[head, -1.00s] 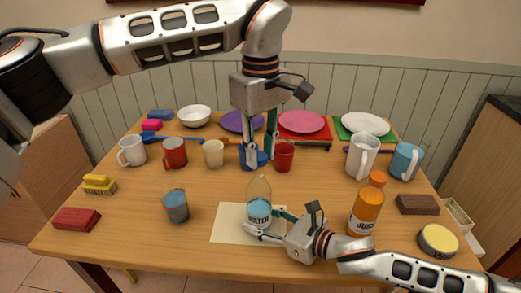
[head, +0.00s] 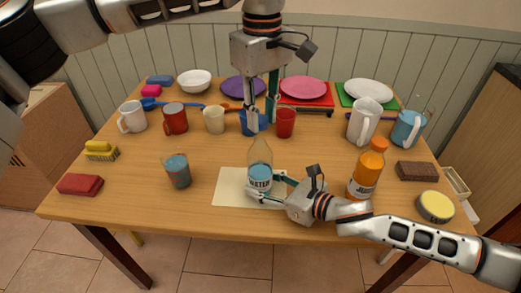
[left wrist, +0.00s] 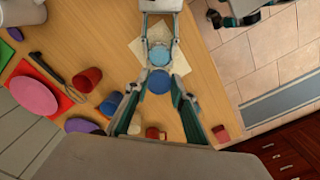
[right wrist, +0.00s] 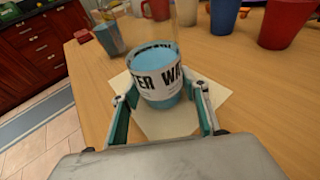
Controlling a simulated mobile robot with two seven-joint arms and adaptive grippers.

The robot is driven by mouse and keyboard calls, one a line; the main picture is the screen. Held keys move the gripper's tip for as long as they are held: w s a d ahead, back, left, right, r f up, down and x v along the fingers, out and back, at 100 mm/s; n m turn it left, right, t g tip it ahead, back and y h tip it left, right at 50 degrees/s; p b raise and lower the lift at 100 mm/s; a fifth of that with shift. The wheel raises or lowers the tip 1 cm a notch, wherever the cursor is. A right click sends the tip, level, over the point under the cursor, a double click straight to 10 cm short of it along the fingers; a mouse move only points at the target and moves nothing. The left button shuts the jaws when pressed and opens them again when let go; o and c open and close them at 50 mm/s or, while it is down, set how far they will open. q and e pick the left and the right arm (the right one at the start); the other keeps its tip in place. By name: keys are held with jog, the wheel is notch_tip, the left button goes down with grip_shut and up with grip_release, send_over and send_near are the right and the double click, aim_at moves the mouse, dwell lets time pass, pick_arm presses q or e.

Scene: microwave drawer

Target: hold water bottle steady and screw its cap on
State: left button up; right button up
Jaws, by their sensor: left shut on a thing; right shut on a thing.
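The clear water bottle (head: 260,175), with blue water and a WATER label, stands upright on a pale mat (head: 229,188). My right gripper (head: 264,184) is shut around its lower body; the right wrist view shows the bottle (right wrist: 155,80) between the fingers. The bottle's top is bare. My left gripper (head: 262,123) points down above the bottle, apart from it. In the left wrist view a round blue cap (left wrist: 158,82) sits between its fingertips. In that view the bottle (left wrist: 160,56) lies slightly beyond the cap. The cap cannot be made out clearly in the head view.
An orange juice bottle (head: 367,172) stands close to my right arm. A blue cup (head: 246,121), a red cup (head: 286,122) and other mugs stand behind the bottle. A glass of blue liquid (head: 177,171) is to the left.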

pick_arm(q)
jog(key=shift+f, duration=2)
dwell(4.2)
pick_arm(e)
jog(key=c, duration=0.6)
pick_arm(q)
jog(key=o, duration=0.8)
pick_arm(e)
jog(key=shift+c, duration=0.9)
pick_arm(q)
grip_shut()
jog(key=m, duration=0.7)
pick_arm(e)
jog(key=shift+s, duration=0.1)
pick_arm(q)
jog(key=m, duration=0.7)
jog(key=shift+d, duration=0.15)
pick_arm(e)
jog(key=shift+s+a, duration=0.1)
jog(key=shift+a, duration=0.05)
